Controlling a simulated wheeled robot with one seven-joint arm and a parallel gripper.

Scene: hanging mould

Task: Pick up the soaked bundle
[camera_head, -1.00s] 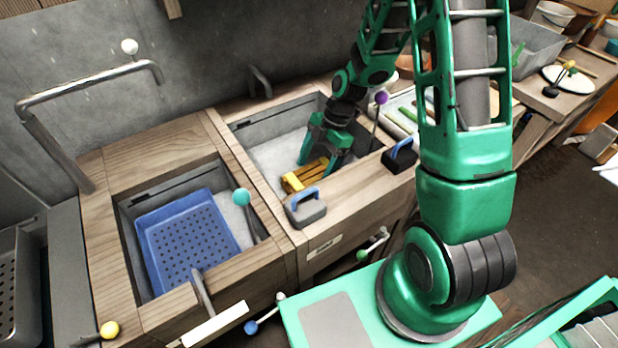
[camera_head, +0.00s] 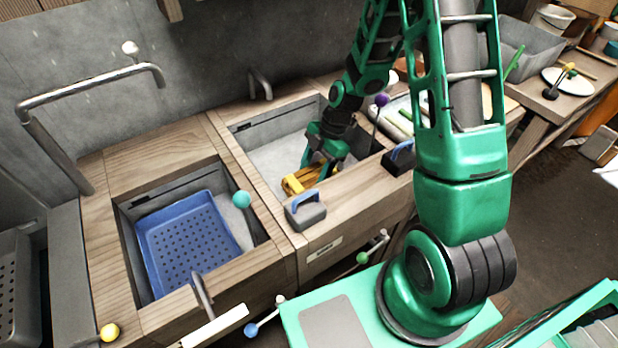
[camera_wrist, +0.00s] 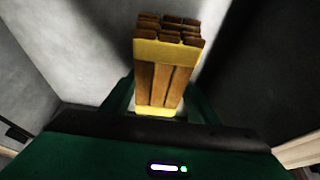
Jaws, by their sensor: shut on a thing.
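The bundle is a stack of brown sticks with yellow bands. In the head view the bundle (camera_head: 297,183) is in the right-hand basin (camera_head: 273,155), close to its front wall. In the wrist view the bundle (camera_wrist: 168,84) points away from my gripper, with its stick ends showing at the far end. My gripper (camera_head: 318,168) reaches down into the basin and is shut on the bundle. The fingertips are mostly hidden in both views. I cannot tell whether the bundle touches the basin floor.
A blue perforated tray (camera_head: 187,245) sits in the left basin. A grey block with a blue handle (camera_head: 305,210) and a dark one (camera_head: 399,158) stand on the front rim. A lever with a purple knob (camera_head: 381,100) rises at the right. A bent metal pipe (camera_head: 90,82) stands at left.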

